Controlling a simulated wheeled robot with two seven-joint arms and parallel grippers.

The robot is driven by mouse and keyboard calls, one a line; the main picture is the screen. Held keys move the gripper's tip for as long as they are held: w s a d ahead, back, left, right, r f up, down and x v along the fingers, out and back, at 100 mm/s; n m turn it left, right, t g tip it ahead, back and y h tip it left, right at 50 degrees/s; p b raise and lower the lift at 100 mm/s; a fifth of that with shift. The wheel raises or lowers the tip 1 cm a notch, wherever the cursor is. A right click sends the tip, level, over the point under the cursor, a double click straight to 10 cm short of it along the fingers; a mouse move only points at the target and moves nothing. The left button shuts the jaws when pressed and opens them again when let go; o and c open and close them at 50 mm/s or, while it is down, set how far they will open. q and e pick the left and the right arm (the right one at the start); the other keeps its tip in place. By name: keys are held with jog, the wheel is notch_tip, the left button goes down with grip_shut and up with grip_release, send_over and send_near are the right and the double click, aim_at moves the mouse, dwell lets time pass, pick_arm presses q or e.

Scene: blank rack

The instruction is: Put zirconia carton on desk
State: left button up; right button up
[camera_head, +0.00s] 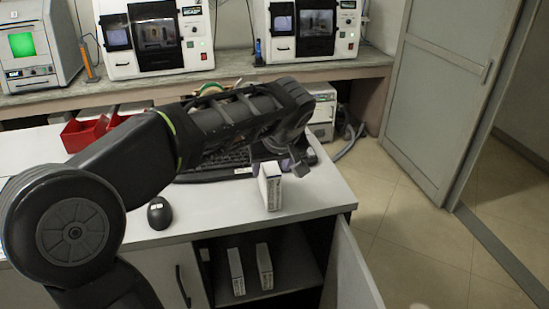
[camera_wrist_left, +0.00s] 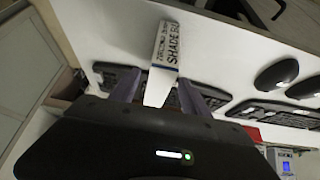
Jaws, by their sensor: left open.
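A white carton with printed sides (camera_head: 270,187) stands upright on the desk (camera_head: 215,212) near its front right corner. In the left wrist view the carton (camera_wrist_left: 166,47) shows large "SHADE" lettering and lies between and just beyond my fingers. My left gripper (camera_head: 289,166) is at the carton's upper part, partly hidden by my own wrist. Its two fingers (camera_wrist_left: 157,92) are apart, with a gap around the carton. I cannot tell whether either finger touches it. My right gripper is not in view.
Two similar cartons (camera_head: 236,271) (camera_head: 264,266) stand in the open cabinet below, its door (camera_head: 352,270) swung out. A keyboard (camera_head: 225,160), a mouse (camera_head: 160,213) and red bins (camera_head: 84,134) are on the desk. The desktop's front middle is clear.

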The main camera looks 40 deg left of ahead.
pick_arm(q)
jog(key=v, duration=0.6)
jog(key=shift+b, duration=0.35)
jog(key=shift+d+r, duration=0.1)
